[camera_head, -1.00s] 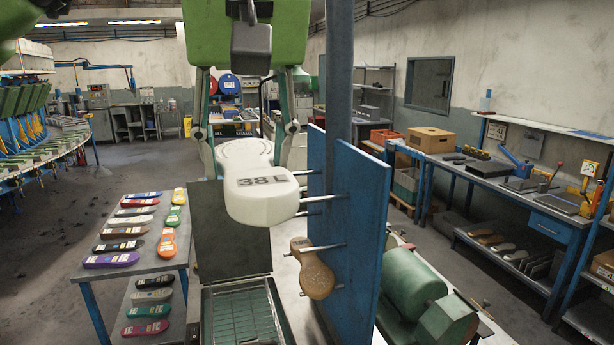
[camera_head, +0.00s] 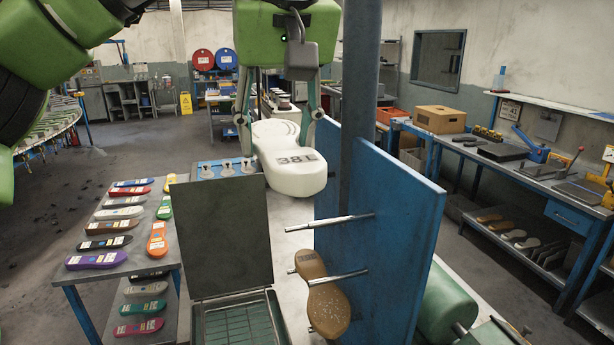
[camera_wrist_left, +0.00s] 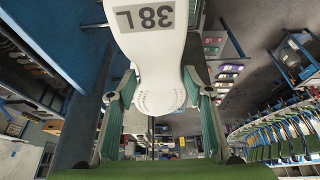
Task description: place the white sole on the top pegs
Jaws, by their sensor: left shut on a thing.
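The white sole (camera_head: 298,176), marked 38 L, lies roughly flat in my left gripper (camera_head: 279,121), whose fingers are shut on its sides. It also shows in the left wrist view (camera_wrist_left: 160,50). In the head view the sole appears above and left of the blue board (camera_head: 385,215), apart from the pegs. A bare top peg (camera_head: 330,222) sticks out leftward from the board. A lower peg (camera_head: 335,277) crosses a brown sole (camera_head: 327,305) hanging against the board. My right gripper is not in view.
A grey post (camera_head: 362,100) rises behind the board. An open-lidded metal box (camera_head: 222,235) stands to its left. A table (camera_head: 75,290) with several coloured soles is farther left. A green cylinder (camera_head: 445,310) lies right of the board.

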